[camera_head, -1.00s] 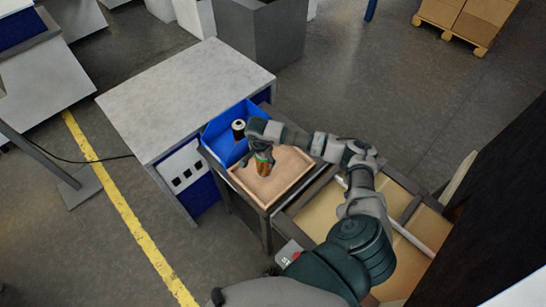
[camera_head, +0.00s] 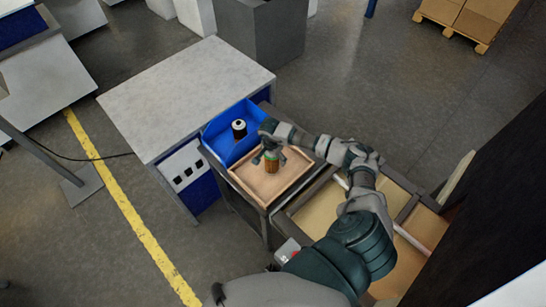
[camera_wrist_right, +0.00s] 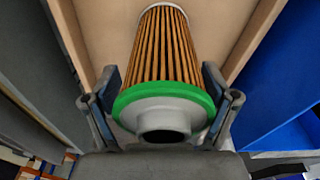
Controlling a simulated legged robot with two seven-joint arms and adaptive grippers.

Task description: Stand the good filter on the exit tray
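The filter (camera_head: 271,163), with orange-brown pleats and a green end ring, stands upright on the wooden-coloured exit tray (camera_head: 254,192). In the right wrist view the filter (camera_wrist_right: 163,50) shows its green ring and grey neck towards the camera. My right gripper (camera_head: 270,156) is above and around its upper end, with the fingers spread. In the wrist view the right gripper (camera_wrist_right: 163,82) has one finger on each side of the filter, with narrow gaps. The tray floor (camera_wrist_right: 105,25) lies beyond the filter. My left gripper is not in view.
A blue bin (camera_head: 222,146) beside the tray holds a black-and-white cartridge (camera_head: 239,129). A grey-topped table (camera_head: 185,95) stands to the left. A dark frame with tan panels (camera_head: 320,212) lies right of the tray. The tray's front part is clear.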

